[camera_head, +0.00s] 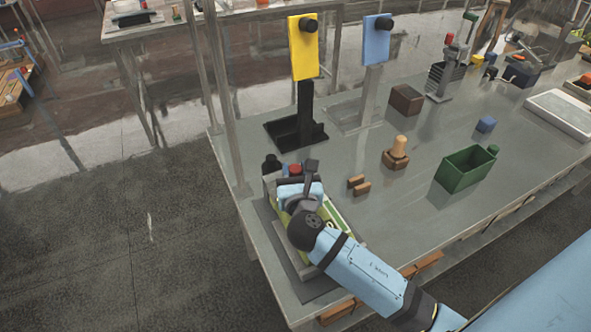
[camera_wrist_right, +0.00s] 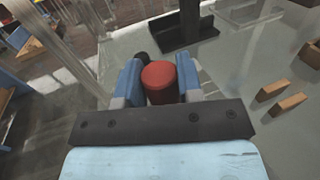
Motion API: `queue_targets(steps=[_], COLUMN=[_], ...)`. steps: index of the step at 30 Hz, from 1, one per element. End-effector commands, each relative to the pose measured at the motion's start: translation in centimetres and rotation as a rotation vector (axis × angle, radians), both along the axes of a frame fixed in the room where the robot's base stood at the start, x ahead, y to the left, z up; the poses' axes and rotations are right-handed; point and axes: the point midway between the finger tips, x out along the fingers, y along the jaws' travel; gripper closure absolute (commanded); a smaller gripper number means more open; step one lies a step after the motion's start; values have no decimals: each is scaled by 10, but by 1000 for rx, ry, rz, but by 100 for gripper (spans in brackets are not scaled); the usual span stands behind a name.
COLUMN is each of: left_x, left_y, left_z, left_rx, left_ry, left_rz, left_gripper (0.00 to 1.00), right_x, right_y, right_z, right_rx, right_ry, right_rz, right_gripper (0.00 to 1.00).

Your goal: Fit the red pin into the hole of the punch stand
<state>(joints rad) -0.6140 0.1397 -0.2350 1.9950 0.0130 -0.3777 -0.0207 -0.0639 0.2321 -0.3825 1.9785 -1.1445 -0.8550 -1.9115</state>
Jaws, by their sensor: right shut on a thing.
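My right gripper (camera_head: 298,186) is low over the mat and tray at the near left end of the table. In the right wrist view its blue fingers (camera_wrist_right: 160,84) are shut on the red pin (camera_wrist_right: 162,76), whose round top faces the camera. In the head view the red pin (camera_head: 295,170) shows just beyond the gripper. The pin's lower end is hidden, so I cannot tell whether it is in a hole. I cannot clearly make out the punch stand; my gripper and arm cover much of that spot. My left gripper is not in view.
A black round knob (camera_head: 271,163) is close beside the pin. Two small wooden blocks (camera_head: 358,185) lie to the right. A yellow panel (camera_head: 303,48) on a black stand is behind. A wooden peg on a base (camera_head: 396,158) and a green bin (camera_head: 462,174) stand farther right.

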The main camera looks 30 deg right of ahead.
Motion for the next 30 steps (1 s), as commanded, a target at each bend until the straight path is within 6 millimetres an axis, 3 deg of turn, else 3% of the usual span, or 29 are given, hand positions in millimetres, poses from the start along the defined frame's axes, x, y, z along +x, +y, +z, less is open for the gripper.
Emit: queue_targets(steps=[5,6,9,10,20,23,30], left_x=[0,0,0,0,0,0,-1], left_y=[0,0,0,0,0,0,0], left_z=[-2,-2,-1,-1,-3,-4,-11], left_rx=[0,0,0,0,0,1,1], left_ry=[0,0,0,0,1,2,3], left_rz=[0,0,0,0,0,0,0], left_gripper=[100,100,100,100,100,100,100], right_x=[0,0,0,0,-4,-15,-64], right_y=[0,0,0,0,2,6,25], right_z=[-3,-3,-3,-3,-4,-4,-5], right_rx=[0,0,0,0,-1,-1,1], right_ry=[0,0,0,0,1,1,3], right_rz=[0,0,0,0,1,2,3], right_gripper=[90,62,39,36,36,36,36])
